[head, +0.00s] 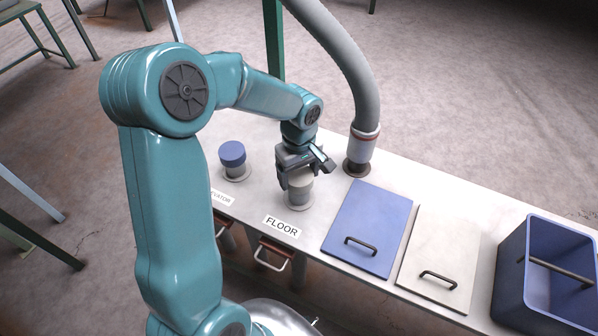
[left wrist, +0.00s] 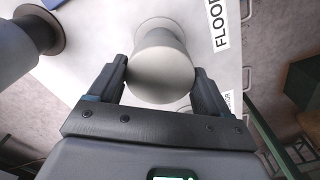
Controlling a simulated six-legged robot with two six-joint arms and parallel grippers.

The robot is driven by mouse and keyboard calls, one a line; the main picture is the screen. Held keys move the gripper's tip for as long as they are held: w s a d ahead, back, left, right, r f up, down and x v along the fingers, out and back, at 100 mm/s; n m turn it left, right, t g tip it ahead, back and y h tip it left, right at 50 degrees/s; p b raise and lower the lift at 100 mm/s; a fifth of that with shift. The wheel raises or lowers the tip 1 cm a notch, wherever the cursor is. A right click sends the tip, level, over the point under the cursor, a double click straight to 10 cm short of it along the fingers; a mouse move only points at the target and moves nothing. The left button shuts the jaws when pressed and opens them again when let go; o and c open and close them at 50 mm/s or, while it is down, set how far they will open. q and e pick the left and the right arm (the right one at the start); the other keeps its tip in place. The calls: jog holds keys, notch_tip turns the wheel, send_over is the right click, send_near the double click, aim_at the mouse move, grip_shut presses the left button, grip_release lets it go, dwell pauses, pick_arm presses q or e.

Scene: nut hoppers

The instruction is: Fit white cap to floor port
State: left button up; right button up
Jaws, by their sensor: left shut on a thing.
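The white cap (head: 301,180) is between the fingers of my left gripper (head: 304,172), which is shut on it. The cap is upright and lined up over the floor port (head: 299,206), a round grey flange behind the FLOOR label (head: 282,226). In the left wrist view the cap (left wrist: 162,78) lies between the two fingers (left wrist: 160,92), with the port (left wrist: 160,24) directly beyond it. Cap and port look in line; I cannot tell whether the cap is fully seated. My right gripper is not in view.
A blue cap (head: 232,153) sits on the port to the left. A thick grey hose (head: 345,60) stands on a port just right of my gripper. Blue (head: 370,225) and white (head: 440,255) lids and a blue bin (head: 545,280) are farther right on the bench.

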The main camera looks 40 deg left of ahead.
pick_arm(q)
jog(key=shift+f, duration=0.45)
jog(key=shift+r, duration=0.1)
jog(key=o, duration=1)
jog(key=shift+c, duration=0.2)
notch_tip(320, 180, up, 16)
jog(key=shift+r, duration=0.15)
jog(key=shift+s, duration=0.1)
